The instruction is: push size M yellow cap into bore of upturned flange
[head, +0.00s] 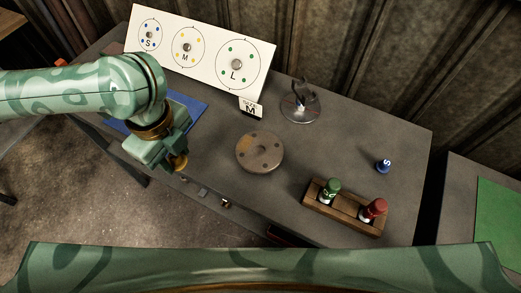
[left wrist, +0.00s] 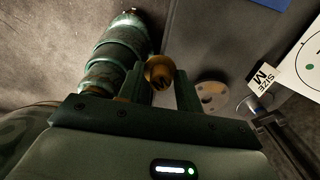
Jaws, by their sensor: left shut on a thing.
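My left gripper (head: 176,157) is shut on the yellow cap (head: 180,163), which bears an M in the left wrist view (left wrist: 159,72). The gripper and cap are at the table's front edge, left of the flange and apart from it. The flange (head: 259,152) is a round, rusty grey disc with several small holes, lying flat on the table. It shows partly behind the gripper in the left wrist view (left wrist: 212,94). I cannot clearly make out its bore. My right gripper is in neither view.
A wooden rack (head: 345,213) holds a green cap (head: 330,190) and a red cap (head: 372,209). A blue S cap (head: 383,166) stands alone. Behind are a size M sign (head: 250,108), a round stand (head: 300,108) and a size board (head: 205,30). Table between gripper and flange is clear.

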